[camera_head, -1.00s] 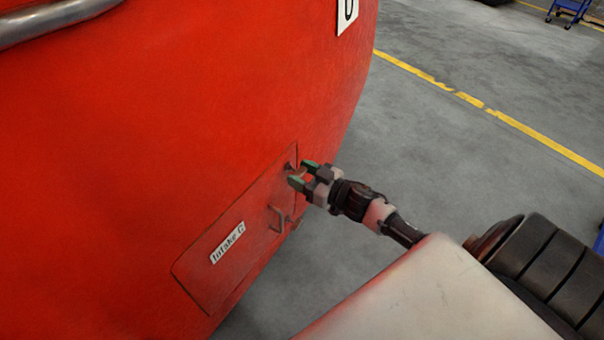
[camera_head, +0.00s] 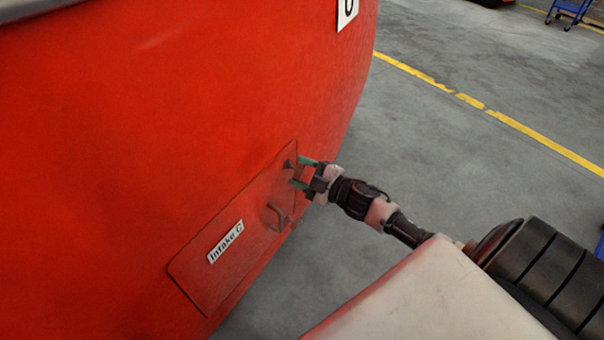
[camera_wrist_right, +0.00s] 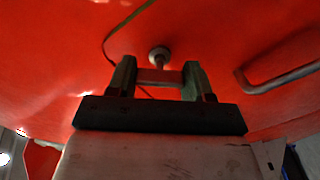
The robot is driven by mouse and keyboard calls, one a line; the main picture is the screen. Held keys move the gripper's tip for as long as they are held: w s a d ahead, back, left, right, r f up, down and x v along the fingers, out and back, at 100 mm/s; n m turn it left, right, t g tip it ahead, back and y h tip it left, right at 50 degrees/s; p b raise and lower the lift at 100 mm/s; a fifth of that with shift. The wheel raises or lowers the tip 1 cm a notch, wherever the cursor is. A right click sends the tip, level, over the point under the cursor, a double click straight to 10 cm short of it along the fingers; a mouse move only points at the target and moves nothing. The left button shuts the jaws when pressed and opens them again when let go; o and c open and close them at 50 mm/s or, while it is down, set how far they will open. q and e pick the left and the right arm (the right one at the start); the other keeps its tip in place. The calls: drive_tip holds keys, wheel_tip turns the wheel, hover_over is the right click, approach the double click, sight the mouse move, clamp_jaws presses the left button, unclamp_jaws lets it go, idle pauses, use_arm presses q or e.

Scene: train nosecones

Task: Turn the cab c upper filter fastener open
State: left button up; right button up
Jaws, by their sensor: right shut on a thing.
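The upper filter fastener (camera_wrist_right: 159,56) shows in the right wrist view as a round grey knob on the red surface. A reddish bar in front of it lies between the two fingers of my right gripper (camera_wrist_right: 158,76). The fingers stand apart, one at each end of this bar, and are shut on it. In the head view the fastener (camera_head: 289,164) is a small dark spot at the upper corner of the Intake C panel (camera_head: 205,285). My right gripper (camera_head: 300,172), with green fingertips, is right at it. My left gripper is not in view.
A dark handle (camera_head: 275,216) sticks out of the panel below the gripper, and it also shows in the right wrist view (camera_wrist_right: 280,80). A white label (camera_head: 226,242) reads Intake C. The grey floor (camera_head: 450,170) to the right is free.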

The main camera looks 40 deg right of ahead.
drive_tip(key=n+b, duration=0.1)
drive_tip(key=n, duration=0.2)
drive_tip(key=shift+n, duration=0.3)
drive_tip(key=shift+n+b, duration=0.85)
drive_tip(key=shift+n, duration=1.15)
drive_tip(key=o, duration=0.9)
drive_tip(key=shift+o, duration=0.2)
drive_tip(key=shift+s, duration=0.1)
drive_tip(key=b+v, duration=0.2)
drive_tip(key=v, duration=0.8)
drive_tip(key=shift+s+d+b, duration=0.15)
drive_tip(key=shift+s+b, duration=0.15)
